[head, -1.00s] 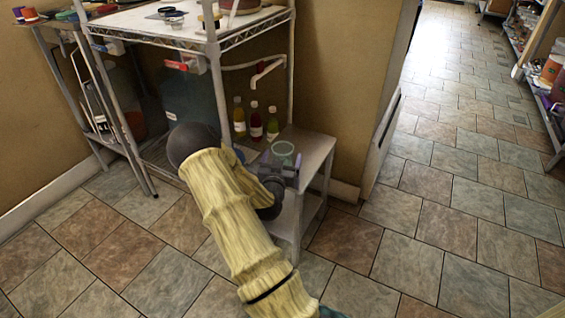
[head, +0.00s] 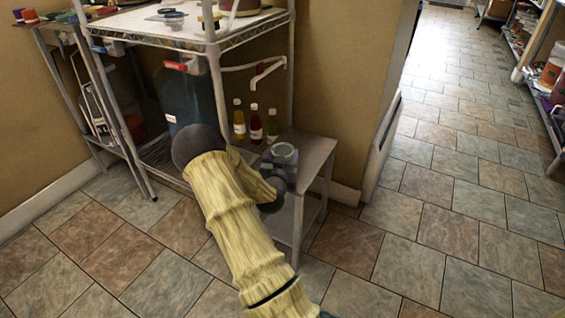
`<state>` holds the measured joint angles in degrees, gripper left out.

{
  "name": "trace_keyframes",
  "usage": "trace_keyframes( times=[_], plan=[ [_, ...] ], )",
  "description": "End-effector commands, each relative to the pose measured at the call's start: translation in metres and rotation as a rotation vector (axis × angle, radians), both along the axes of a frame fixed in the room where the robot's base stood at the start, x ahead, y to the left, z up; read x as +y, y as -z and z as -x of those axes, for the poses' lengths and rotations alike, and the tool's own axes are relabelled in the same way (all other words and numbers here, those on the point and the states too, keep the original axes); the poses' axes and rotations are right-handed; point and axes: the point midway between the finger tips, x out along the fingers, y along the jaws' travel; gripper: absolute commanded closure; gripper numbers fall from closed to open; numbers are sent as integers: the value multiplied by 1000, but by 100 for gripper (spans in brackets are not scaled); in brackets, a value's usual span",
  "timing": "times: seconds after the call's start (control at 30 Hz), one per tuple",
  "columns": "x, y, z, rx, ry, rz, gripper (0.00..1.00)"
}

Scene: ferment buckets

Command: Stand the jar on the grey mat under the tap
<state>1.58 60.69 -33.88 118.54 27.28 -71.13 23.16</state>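A small round jar (head: 284,152) with a pale rim stands upright at the top of a low grey side stand (head: 315,150). My gripper (head: 281,165) is at the near side of the jar, its fingers close against it. The fingers are small and dark here, so I cannot tell whether they are open or shut on the jar. I cannot make out the grey mat; my arm and gripper cover part of the stand's top.
Several bottles (head: 256,127) stand just behind the jar. A white rack post (head: 218,90) and a large dark teal container (head: 188,98) are to the left. A wall edge (head: 385,110) is to the right. The tiled floor (head: 440,240) at right is clear.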

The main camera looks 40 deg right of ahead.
Motion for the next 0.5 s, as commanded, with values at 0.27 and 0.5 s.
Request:
trace_keyframes(
  times=[0.27, 0.5],
  plan=[
    [0, -1, 0, -1, 0, 1, 69],
    [0, -26, 0, -3, 0, 1, 69]
  ],
)
